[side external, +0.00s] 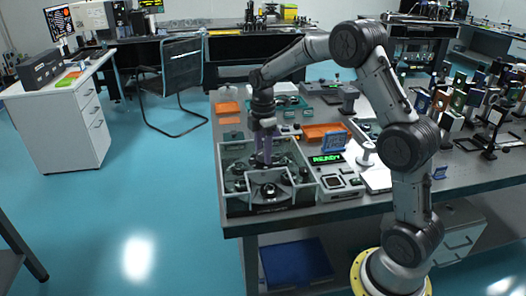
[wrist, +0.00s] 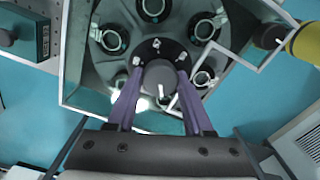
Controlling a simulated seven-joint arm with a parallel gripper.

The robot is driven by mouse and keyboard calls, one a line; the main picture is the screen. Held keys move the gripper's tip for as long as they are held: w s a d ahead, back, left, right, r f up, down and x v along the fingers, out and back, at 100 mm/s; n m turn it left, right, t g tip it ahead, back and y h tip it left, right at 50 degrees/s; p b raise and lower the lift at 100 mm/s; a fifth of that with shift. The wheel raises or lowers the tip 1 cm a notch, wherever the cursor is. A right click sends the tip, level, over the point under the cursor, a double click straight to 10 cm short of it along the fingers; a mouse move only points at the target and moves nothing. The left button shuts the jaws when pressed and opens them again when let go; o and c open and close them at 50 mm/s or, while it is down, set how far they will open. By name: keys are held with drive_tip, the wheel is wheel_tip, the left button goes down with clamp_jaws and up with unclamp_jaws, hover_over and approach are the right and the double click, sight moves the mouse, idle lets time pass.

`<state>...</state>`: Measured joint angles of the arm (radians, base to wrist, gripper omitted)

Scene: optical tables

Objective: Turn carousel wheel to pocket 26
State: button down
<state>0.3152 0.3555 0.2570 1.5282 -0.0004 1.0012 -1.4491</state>
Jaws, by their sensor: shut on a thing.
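The carousel wheel (wrist: 118,62) is a dark grey disc with several round pockets around a black hub. It sits in a clear-walled box on the table, and it shows in the side view too (side external: 283,187). A grey round knob (wrist: 160,76) with a white mark stands at the hub. My gripper (wrist: 160,80) has its two purple fingers on either side of this knob and is shut on it. In the side view my gripper (side external: 264,160) points straight down into the box. I cannot read any pocket numbers.
The box wall (side external: 222,180) rises around the wheel. A green-lit display (side external: 327,158) reading "READY" stands right of the box, near a small grey device (side external: 341,181). An orange tray (side external: 322,131) lies behind. A yellow-ended cylinder (wrist: 305,42) is at the wrist view's right.

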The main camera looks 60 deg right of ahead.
drive_tip(key=shift+r+n, duration=0.15)
drive_tip(key=shift+n, duration=5.85)
drive_tip(key=shift+c, duration=1.5)
unclamp_jaws()
wheel_tip(320, 180, up, 14)
